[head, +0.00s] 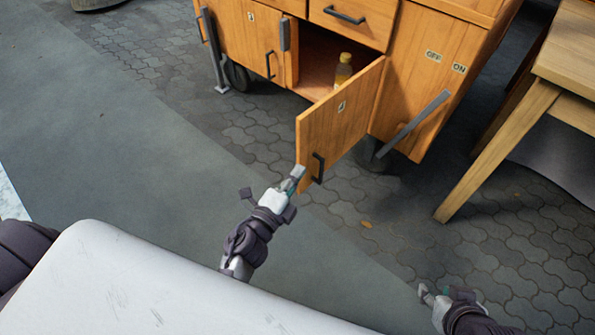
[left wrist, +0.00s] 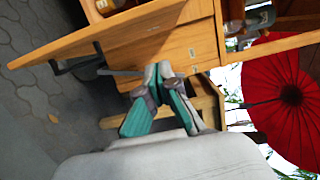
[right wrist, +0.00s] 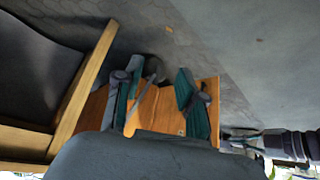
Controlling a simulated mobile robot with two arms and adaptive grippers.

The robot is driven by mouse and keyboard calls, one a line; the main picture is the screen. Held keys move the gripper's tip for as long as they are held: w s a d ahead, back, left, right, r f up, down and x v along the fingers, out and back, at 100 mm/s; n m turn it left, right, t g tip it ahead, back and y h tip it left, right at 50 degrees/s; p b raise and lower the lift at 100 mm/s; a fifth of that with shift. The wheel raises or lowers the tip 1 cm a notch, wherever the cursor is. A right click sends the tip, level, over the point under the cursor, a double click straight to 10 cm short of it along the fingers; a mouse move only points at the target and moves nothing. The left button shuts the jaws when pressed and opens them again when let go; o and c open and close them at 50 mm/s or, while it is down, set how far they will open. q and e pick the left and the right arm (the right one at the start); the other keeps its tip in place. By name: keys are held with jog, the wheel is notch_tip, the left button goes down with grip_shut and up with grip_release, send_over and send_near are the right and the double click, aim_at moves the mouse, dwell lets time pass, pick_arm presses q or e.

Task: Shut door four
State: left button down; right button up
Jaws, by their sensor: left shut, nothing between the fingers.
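Door four (head: 335,120) is a wooden cabinet door standing open, swung out toward me, with a dark bar handle (head: 318,168). It also shows as a slanted panel in the left wrist view (left wrist: 95,38). My left gripper (head: 297,173) is shut and empty, close to the door's lower free edge, left of the handle in the head view; I cannot tell if it touches the door. In the left wrist view its fingertips (left wrist: 158,70) are together. My right gripper (head: 427,293) is low at the right, away from the door, its fingers apart in the right wrist view (right wrist: 156,88).
The cabinet (head: 410,70) stands on wheels, with a closed drawer (head: 350,18) above the open compartment. A small yellow bottle (head: 343,68) stands inside. A long grey lever (head: 415,122) is on the right side by OFF/ON labels. A wooden table (head: 570,60) stands at right.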

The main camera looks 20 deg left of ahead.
aim_at(301, 143)
pick_arm(q)
jog(key=w, duration=0.3)
jog(key=w+a, duration=0.1)
jog(key=w, duration=0.2)
jog(key=w+a, duration=0.1)
jog(key=w, duration=0.2)
jog(key=shift+w+a, duration=0.15)
jog(key=shift+w, duration=0.2)
pick_arm(e)
jog(key=shift+w+a+r+t, duration=0.2)
jog(key=shift+w+t, duration=0.1)
jog(key=shift+w, duration=0.2)
